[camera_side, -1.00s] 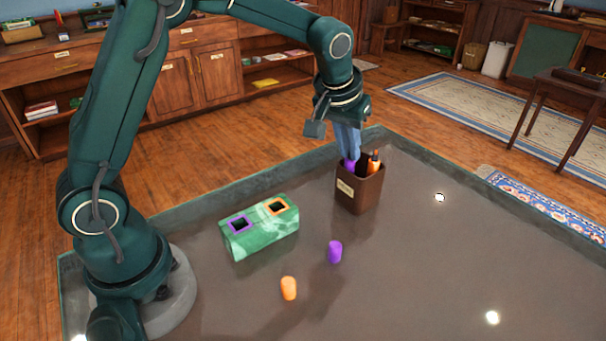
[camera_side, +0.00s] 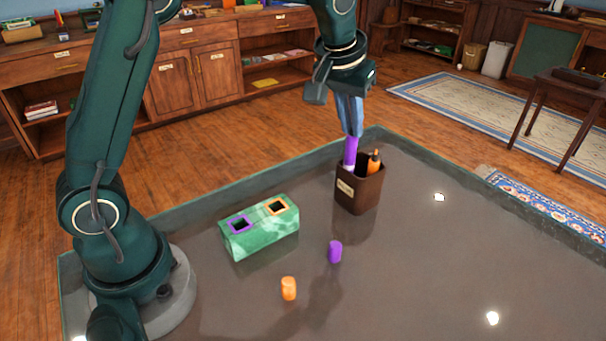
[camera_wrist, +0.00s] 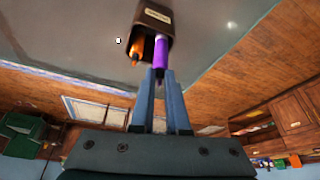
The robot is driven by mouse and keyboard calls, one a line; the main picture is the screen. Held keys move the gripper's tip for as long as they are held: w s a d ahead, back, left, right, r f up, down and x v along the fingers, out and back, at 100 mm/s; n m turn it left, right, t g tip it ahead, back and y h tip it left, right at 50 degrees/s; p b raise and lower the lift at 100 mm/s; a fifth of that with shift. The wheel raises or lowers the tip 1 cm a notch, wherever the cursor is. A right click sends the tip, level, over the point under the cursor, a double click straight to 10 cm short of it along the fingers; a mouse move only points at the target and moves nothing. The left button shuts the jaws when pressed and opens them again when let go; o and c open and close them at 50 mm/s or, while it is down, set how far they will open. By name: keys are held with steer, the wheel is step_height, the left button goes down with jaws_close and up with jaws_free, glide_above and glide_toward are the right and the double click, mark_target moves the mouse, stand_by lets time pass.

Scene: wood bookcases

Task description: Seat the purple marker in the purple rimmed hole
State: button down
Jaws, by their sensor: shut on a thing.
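The purple marker (camera_side: 350,152) is upright in my gripper (camera_side: 350,132), which is shut on its upper end. Its lower end is at the mouth of the brown cup (camera_side: 360,195); whether its tip is still inside is hard to tell. The wrist view shows the purple marker (camera_wrist: 161,52) between my gripper's fingers (camera_wrist: 160,80). The green block (camera_side: 262,238) lies left of the cup. The purple rimmed hole (camera_side: 240,224) is in its top at the left and looks empty. An orange rimmed hole (camera_side: 276,207) is beside it.
An orange marker (camera_side: 374,162) stands in the cup, close to the purple one. A purple cap (camera_side: 335,251) and an orange cap (camera_side: 289,288) stand on the grey table in front of the block. The table has a raised green edge (camera_side: 215,201). The table's right side is clear.

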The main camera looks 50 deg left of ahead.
mark_target(348, 159)
step_height(348, 159, up, 6)
steer(key=s+d, duration=0.3)
steer(key=s, duration=0.6)
steer(key=s+d, duration=0.2)
steer(key=s, duration=0.6)
steer(key=s+a+f+n+g+y, duration=0.1)
steer(key=s+a+f+n+g, duration=0.1)
steer(key=f+n, duration=0.3)
steer(key=s+a+f+n+g+y, duration=0.2)
steer(key=a+f+n+g, duration=0.1)
steer(key=n, duration=0.9)
steer(key=shift+a+f+n+g, duration=0.35)
steer(key=shift+a+f, duration=0.25)
steer(key=shift+f, duration=0.7)
steer(key=shift+s, duration=0.1)
